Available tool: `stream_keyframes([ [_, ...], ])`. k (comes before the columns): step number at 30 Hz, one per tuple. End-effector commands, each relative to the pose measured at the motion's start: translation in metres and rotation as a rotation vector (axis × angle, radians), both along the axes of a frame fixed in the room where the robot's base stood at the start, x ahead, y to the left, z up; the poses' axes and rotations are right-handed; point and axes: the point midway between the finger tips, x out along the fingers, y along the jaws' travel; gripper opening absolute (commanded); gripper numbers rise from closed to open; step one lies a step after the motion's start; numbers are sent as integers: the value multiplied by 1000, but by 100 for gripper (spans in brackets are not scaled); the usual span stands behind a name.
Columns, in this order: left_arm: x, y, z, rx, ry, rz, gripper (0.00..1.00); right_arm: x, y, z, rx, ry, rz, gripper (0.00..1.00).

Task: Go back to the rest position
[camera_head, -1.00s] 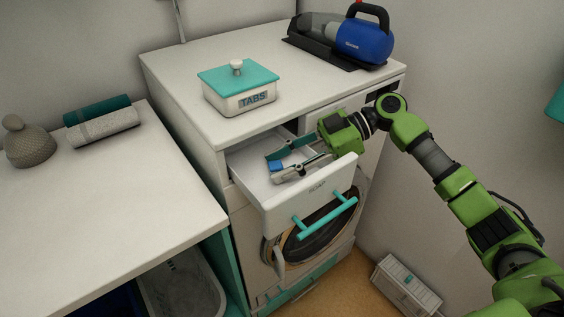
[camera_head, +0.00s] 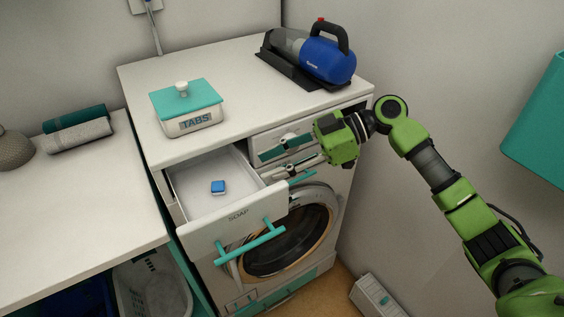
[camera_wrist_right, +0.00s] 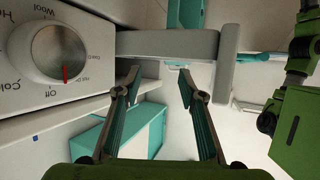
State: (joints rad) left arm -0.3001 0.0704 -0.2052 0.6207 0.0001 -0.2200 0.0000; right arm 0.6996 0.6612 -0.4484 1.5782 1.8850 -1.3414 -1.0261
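My right gripper (camera_head: 288,161) is open and empty. It is in front of the washing machine's control panel, to the right of the open soap drawer. In the right wrist view the two fingers of my right gripper (camera_wrist_right: 158,82) are spread apart with nothing between them. The soap drawer (camera_head: 238,222) is pulled out, and a small blue tab (camera_head: 218,187) lies on its floor. The drawer's grey side (camera_wrist_right: 170,43) shows in the right wrist view beyond the fingertips. My left gripper is not in view.
A white TABS box (camera_head: 190,122) with a teal lid and a blue handheld vacuum (camera_head: 329,60) stand on the machine top. The counter (camera_head: 70,205) with rolled towels is at left. A teal container (camera_head: 540,125) is at right. A round dial (camera_wrist_right: 60,52) is close to my right gripper.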

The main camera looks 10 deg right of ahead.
Motion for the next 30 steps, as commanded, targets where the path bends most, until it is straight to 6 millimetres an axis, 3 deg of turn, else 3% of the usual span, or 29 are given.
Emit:
stream_keyframes([
  [19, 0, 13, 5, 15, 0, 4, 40, 0, 3, 6, 1, -1, 0, 37],
  [30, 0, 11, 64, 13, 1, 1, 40, 0, 2, 65, 0, 0, 0, 37],
])
